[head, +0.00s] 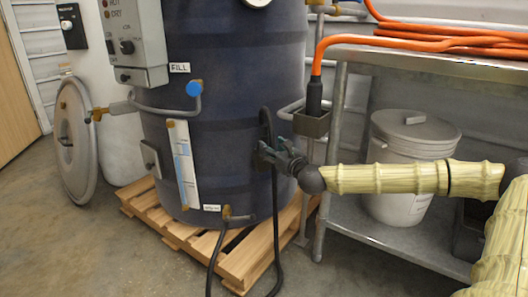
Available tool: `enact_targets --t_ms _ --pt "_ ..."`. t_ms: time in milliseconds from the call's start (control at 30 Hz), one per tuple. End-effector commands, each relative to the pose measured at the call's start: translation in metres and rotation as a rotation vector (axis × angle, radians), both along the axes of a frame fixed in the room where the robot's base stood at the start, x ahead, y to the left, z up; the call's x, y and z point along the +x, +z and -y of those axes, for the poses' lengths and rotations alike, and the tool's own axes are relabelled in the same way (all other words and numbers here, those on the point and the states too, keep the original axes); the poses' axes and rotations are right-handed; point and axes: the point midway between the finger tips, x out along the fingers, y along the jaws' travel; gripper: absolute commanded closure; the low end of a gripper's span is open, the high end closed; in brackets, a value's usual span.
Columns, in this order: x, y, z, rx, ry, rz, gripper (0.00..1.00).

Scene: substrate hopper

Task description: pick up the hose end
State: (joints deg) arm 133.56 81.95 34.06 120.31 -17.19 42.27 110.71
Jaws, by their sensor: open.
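The orange hose (345,40) bends down at its left side into a black hose end (314,96). The hose end stands upright, its lower tip hidden inside a grey holder cup (311,125) beside the metal table. My gripper (264,152) is open, in front of the dark blue tank (215,100). It is lower and to the left of the hose end, apart from it in the picture. A black cable (275,215) passes behind or beside my gripper; I cannot tell whether they touch.
The tank stands on a wooden pallet (175,229), with a fill pipe (165,110) and a control box (130,40) on its left. A metal table (430,62) carries coiled orange hose. A white lidded bucket (412,150) stands on its lower shelf, behind my arm.

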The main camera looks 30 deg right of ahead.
Motion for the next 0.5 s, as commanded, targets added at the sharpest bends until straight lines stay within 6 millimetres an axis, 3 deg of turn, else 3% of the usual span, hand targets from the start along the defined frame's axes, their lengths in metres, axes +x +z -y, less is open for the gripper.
enact_targets --t_ms 333,500 --pt "0.017 -0.002 -0.001 -0.002 0.003 0.0 0.43" --pt "0.034 -0.005 0.0 -0.004 0.003 0.0 0.43"
